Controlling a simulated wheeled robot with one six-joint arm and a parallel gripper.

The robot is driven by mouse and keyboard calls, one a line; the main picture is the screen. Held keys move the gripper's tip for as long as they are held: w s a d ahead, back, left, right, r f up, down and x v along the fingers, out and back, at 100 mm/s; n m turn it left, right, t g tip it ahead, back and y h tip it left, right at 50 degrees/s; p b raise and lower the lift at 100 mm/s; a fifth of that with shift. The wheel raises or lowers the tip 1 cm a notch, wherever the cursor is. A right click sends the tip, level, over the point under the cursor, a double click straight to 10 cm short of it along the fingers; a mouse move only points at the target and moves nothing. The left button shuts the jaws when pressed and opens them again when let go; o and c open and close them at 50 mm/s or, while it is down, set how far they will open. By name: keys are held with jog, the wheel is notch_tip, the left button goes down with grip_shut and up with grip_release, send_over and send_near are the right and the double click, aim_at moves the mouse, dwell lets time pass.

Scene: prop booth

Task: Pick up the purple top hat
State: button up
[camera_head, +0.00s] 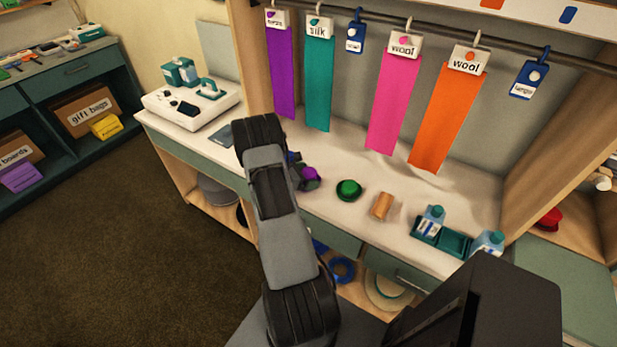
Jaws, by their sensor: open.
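A small purple object, which looks like the purple top hat (310,173), is on the white counter (330,150), just right of my arm. Part of it is hidden behind my gripper (303,177), so its full shape does not show. My gripper is open, low over the counter and right at the purple object. I cannot tell whether the fingers touch it or stand around it.
A green hat-like piece (348,189) and a tan cylinder (382,206) lie to the right. Beyond them is a teal tray (453,242) with bottles (432,217). Fabric strips (388,108) hang from a rail above. A white device (190,104) stands at left.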

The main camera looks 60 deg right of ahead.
jog(key=c, duration=1)
jog(key=shift+o, duration=0.2)
